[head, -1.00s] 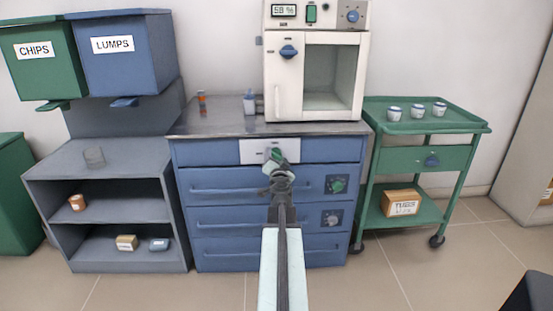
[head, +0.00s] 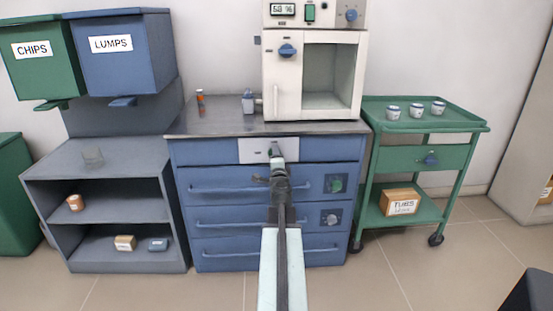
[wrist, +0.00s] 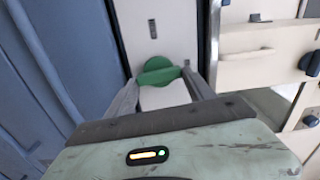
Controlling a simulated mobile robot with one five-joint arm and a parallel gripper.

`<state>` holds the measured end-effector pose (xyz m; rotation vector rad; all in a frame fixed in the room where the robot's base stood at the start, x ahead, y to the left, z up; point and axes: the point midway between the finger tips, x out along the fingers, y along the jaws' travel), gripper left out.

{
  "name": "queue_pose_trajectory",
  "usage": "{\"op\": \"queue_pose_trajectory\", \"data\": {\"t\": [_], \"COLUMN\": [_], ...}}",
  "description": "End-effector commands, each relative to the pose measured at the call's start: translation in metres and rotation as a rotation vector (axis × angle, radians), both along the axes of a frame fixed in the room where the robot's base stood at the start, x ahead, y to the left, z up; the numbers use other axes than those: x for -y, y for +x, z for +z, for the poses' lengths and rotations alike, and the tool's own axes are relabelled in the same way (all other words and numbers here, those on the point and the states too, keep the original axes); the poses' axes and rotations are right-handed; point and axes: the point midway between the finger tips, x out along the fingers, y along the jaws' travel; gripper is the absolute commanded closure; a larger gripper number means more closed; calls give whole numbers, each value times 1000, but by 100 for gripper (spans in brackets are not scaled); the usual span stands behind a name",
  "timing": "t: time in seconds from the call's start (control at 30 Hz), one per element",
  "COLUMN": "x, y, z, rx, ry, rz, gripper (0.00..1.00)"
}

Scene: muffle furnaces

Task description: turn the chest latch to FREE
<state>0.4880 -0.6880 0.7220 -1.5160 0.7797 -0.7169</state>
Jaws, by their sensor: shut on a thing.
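The chest latch is a green turn handle (wrist: 158,72) on a white plate (head: 252,151) at the top drawer of the blue chest (head: 205,155). The handle looks about upright in the head view. The wrist view is rolled, with the furnace on its right. The plate's markings are too small to read.
The white furnace (head: 313,113) stands on the chest top, its chamber in view. Lower drawers carry a green knob (head: 336,184) and a grey knob (head: 331,218). A green trolley (head: 462,124) stands right, an open grey shelf (head: 127,174) left. Floor shows in front.

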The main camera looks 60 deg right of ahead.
Motion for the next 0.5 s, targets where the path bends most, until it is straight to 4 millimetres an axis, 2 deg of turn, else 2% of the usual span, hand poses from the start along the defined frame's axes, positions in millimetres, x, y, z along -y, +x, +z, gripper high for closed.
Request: {"op": "queue_pose_trajectory", "data": {"t": [0.5], "x": [-2], "y": [1], "z": [-1], "rx": [81], "ry": [59], "rz": [5], "gripper": [79]}}
